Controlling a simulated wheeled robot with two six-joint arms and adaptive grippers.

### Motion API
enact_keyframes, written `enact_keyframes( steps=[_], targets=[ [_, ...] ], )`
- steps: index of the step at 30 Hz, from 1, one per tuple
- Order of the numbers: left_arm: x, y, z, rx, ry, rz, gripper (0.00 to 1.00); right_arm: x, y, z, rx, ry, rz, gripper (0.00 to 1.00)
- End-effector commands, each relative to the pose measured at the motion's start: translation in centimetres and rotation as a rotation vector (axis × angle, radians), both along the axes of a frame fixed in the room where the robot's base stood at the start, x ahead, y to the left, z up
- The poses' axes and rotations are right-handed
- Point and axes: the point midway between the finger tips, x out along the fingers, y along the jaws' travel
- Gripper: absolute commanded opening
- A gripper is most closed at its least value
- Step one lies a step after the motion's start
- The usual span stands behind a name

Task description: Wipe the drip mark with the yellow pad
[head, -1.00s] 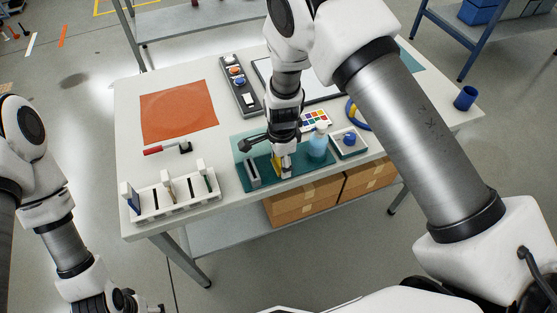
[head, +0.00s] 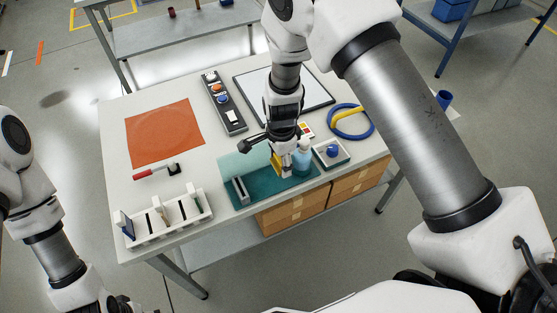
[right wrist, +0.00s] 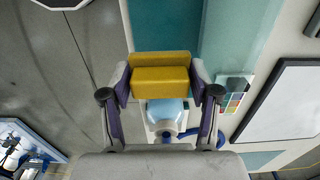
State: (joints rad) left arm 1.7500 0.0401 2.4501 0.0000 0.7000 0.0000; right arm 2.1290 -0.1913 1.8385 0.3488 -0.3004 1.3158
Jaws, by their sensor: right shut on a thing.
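The yellow pad (head: 275,164) is a small block between the fingers of my right gripper (head: 283,166), above the dark teal mat (head: 262,191) near the table's front edge. In the right wrist view, the pad (right wrist: 161,78) is squeezed between both fingers of my right gripper (right wrist: 161,88). I cannot make out a drip mark in either view; the gripper and pad hide part of the mat. My left gripper (head: 122,303) is low at the bottom left, off the table, partly cut off, and its fingers are unclear.
A light-blue bottle (head: 303,160) stands close right of the right gripper. A grey slotted holder (head: 240,190) is on the mat's left. A white box with a blue knob (head: 332,152) is farther right. A white rack (head: 160,222) stands front left, near an orange sheet (head: 163,133).

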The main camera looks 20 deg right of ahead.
Motion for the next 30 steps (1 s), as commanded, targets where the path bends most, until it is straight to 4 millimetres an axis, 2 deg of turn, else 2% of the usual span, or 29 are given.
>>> enact_keyframes(
  steps=[1,7,25,30],
  targets=[
    [0.0,0.0,0.8,0.000,0.000,0.000,0.73,-0.1,-0.1,0.9,0.000,0.000,0.001,0.23],
    [0.0,0.0,1.7,0.000,0.000,0.000,0.73,-0.2,-0.2,2.0,0.000,-0.001,0.005,0.23],
    [0.0,0.0,1.5,0.000,0.000,0.000,0.73,-0.2,-0.3,1.9,0.000,-0.001,0.010,0.23],
    [0.0,0.0,0.6,0.000,0.000,0.000,0.73,0.2,-0.2,1.7,0.003,-0.002,0.106,0.23]
  ],
)
